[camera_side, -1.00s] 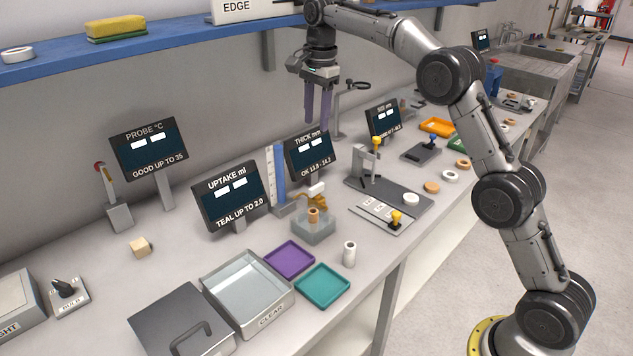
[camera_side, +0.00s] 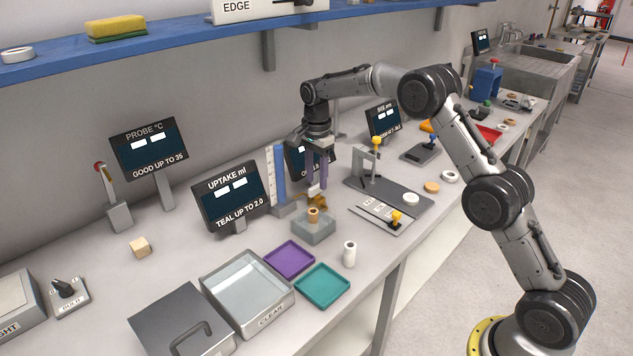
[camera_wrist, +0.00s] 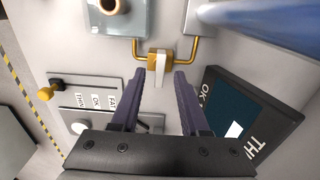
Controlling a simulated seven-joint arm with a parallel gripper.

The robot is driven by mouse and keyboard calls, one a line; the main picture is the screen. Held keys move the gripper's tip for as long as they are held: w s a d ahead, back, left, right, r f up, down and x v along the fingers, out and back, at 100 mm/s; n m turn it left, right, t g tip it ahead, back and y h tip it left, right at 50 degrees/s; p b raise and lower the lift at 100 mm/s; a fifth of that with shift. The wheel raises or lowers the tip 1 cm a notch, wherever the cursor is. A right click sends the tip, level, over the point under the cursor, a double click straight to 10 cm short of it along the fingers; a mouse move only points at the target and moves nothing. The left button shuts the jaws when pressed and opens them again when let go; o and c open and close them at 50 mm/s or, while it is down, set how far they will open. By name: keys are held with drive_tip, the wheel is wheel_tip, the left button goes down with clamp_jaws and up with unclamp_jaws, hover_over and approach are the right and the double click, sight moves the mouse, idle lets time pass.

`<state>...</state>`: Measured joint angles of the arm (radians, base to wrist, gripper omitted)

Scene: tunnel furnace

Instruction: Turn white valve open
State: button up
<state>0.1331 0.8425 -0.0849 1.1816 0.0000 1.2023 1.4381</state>
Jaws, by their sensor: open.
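The white valve handle (camera_wrist: 157,68) sits on a brass body with brass pipes (camera_wrist: 195,48) in the wrist view. In the side view the white valve handle (camera_side: 314,191) shows small beside the grey block, partly hidden by my fingers. My gripper (camera_side: 317,182) points down just above the valve, with its purple fingers apart. In the wrist view my gripper (camera_wrist: 157,73) has one fingertip on each side of the handle, with gaps visible. I cannot tell how far its tips are above the handle.
The thickness screen (camera_wrist: 245,120) stands close beside my gripper. A grey block with a tan ring (camera_side: 313,230) and a blue-and-white upright gauge (camera_side: 277,178) are near the valve. The uptake screen (camera_side: 231,196) is to the left, and a lever stand (camera_side: 363,165) is to the right.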

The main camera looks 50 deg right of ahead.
drive_tip(key=shift+f, duration=0.9)
drive_tip(key=shift+c, duration=0.2)
clamp_jaws()
